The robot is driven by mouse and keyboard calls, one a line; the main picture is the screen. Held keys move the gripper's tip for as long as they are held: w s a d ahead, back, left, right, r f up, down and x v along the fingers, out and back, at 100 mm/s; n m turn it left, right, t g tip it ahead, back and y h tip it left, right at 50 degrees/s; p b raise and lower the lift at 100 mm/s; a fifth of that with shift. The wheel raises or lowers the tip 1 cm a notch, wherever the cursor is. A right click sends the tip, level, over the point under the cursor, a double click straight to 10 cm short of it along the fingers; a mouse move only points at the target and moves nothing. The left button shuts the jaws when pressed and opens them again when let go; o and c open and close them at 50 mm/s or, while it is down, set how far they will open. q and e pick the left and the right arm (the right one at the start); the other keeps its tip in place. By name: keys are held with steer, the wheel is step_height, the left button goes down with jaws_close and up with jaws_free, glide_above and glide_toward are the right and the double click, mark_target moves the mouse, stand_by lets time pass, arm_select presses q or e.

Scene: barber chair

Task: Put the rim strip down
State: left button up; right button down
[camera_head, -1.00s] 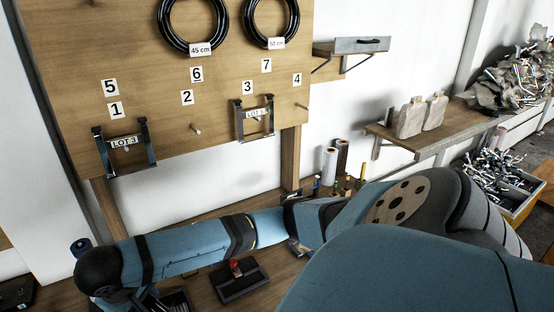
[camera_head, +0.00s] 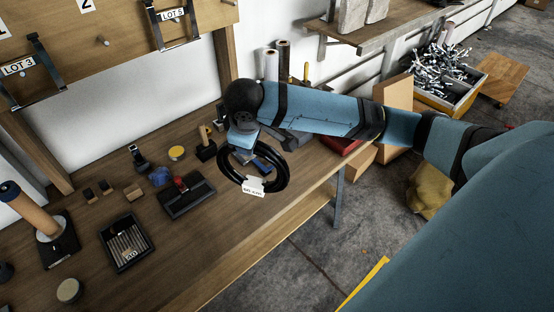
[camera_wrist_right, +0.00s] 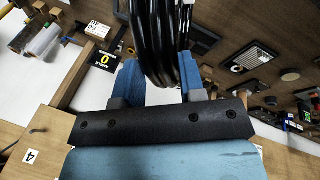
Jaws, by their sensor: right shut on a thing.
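The rim strip (camera_head: 284,172) is a black coiled ring with a white tag whose print is too small to read surely. My right gripper (camera_head: 243,142) is shut on the coil's upper left side, and the ring hangs over the wooden bench top (camera_head: 210,240) near its front edge. In the right wrist view, the black strands of the rim strip (camera_wrist_right: 152,40) run between the blue fingers of my right gripper (camera_wrist_right: 160,72). Whether the ring touches the bench is hard to tell. My left gripper is not in view.
A black tray with a red-topped item (camera_head: 188,195), a slotted tray (camera_head: 126,243) and a roll on a stand (camera_head: 38,215) are left of the ring. Small tools and a blue piece lie behind it. A yellow bin (camera_head: 450,90) stands beyond.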

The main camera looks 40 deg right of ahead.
steer(key=w+d+r+n+y+b, duration=0.35)
steer(key=w+d+n, duration=0.25)
steer(key=d+n, duration=0.55)
step_height(320, 180, down, 19)
steer(key=a+p, duration=0.1)
steer(key=p, duration=0.2)
steer(key=shift+w+g, duration=0.15)
steer(key=shift+g, duration=0.15)
steer(key=shift+f+n, duration=0.1)
steer(key=shift+n, duration=0.15)
steer(key=c, duration=0.7)
jaws_free()
